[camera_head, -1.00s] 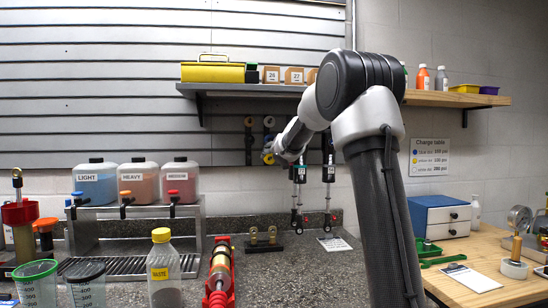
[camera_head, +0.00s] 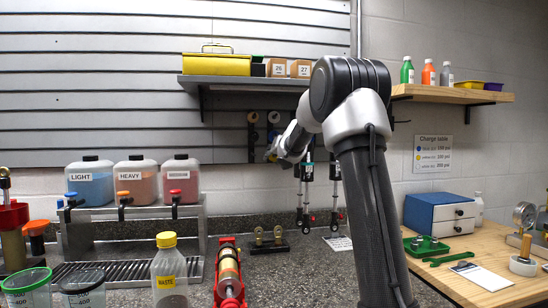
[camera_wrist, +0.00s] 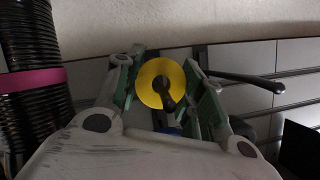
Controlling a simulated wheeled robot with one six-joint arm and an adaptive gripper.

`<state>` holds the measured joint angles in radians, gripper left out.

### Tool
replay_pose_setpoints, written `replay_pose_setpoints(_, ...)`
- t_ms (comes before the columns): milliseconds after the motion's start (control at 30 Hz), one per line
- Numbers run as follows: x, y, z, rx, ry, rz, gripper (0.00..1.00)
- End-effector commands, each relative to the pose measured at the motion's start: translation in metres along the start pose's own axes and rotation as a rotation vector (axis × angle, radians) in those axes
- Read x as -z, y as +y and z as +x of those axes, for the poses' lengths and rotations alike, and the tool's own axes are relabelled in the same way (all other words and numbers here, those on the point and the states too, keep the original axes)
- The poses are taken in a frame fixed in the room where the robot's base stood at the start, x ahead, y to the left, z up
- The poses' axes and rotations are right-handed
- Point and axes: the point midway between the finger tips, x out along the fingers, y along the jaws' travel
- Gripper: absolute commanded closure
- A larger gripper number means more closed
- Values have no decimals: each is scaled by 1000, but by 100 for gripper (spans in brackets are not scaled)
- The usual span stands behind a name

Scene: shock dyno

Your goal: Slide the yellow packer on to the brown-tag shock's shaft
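The yellow packer (camera_wrist: 147,82) is a flat ring, seen face-on between my gripper's fingers in the wrist view. A dark peg (camera_wrist: 166,88) shows through its hole. My gripper (camera_wrist: 161,88) has a green-padded finger close on each side of the ring; whether the pads press on it I cannot tell. In the head view my gripper (camera_head: 273,155) is at the wall below the shelf, with a bit of yellow at its tip. Two shocks (camera_head: 307,190) (camera_head: 335,190) hang upright to its right, partly behind my arm. No brown tag can be made out.
Rings on pegs (camera_head: 253,118) are just above my gripper. The shelf (camera_head: 235,82) with a yellow toolbox (camera_head: 217,64) overhangs. Fluid jugs (camera_head: 136,183) and a waste bottle (camera_head: 170,275) stand at left. A blue drawer box (camera_head: 438,214) sits on the wooden bench.

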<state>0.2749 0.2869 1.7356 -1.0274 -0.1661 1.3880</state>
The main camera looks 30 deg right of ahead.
Motion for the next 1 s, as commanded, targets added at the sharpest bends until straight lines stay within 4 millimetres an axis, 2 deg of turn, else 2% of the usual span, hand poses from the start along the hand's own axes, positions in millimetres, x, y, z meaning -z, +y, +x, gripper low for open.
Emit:
replay_pose_setpoints(100,0,0,0,0,0,0,84)
replay_pose_setpoints(133,0,0,0,0,0,0,64)
replay_pose_setpoints(333,0,0,0,0,0,0,100)
replay_pose_setpoints(567,-1,0,-4,0,0,0,100)
replay_pose_setpoints(1000,-6,-2,-29,0,-1,-1,100)
